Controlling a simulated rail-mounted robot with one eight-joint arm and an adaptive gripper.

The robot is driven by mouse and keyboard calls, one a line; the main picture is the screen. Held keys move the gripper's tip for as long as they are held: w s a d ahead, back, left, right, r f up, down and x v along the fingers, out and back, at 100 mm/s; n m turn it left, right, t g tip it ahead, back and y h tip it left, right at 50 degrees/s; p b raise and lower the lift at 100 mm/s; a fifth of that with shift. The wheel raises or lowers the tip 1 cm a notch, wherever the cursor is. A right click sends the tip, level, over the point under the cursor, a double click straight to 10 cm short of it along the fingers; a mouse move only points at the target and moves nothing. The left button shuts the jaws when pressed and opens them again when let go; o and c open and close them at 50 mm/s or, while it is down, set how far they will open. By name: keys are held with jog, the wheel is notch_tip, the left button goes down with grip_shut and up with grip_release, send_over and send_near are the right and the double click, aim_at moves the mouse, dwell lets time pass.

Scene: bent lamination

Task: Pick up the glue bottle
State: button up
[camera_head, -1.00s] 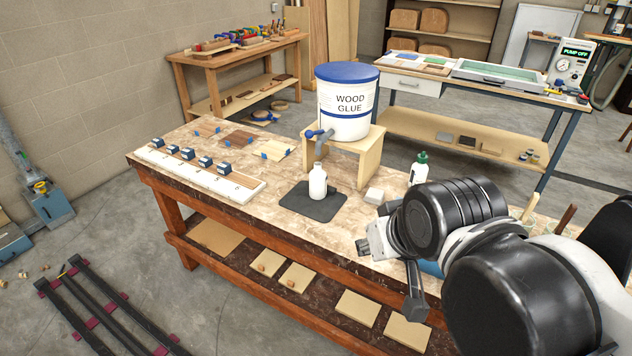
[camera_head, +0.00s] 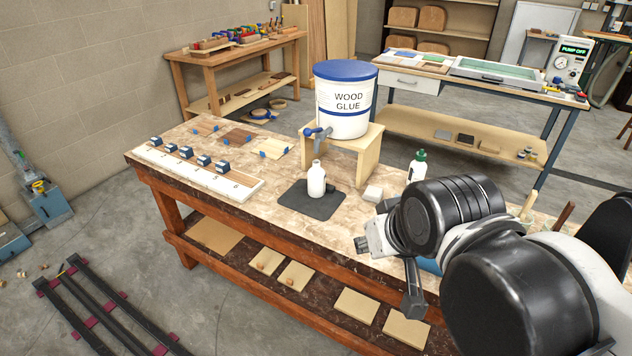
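The white glue bottle (camera_head: 316,182), with an open narrow neck, stands upright on a dark mat (camera_head: 322,207) on the workbench. It is below the tap of the big blue-lidded wood glue bucket (camera_head: 345,104). A second white bottle with a green cap (camera_head: 417,167) stands farther right, partly hidden behind my arm. My gripper (camera_head: 388,274) is to the right of and nearer than the glue bottle, over the bench's front edge. Its two dark fingertips are wide apart with nothing seen between them, and it does not touch the bottle.
The bucket rests on a small wooden stand (camera_head: 369,156). A pale block (camera_head: 373,194) lies right of the mat. A white numbered rack (camera_head: 222,184) with dark-topped pieces and several wood samples (camera_head: 239,138) lie on the left. Bare bench top surrounds the mat's left side.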

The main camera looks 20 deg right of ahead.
jog(key=o, duration=1.7)
jog(key=shift+c, duration=0.2)
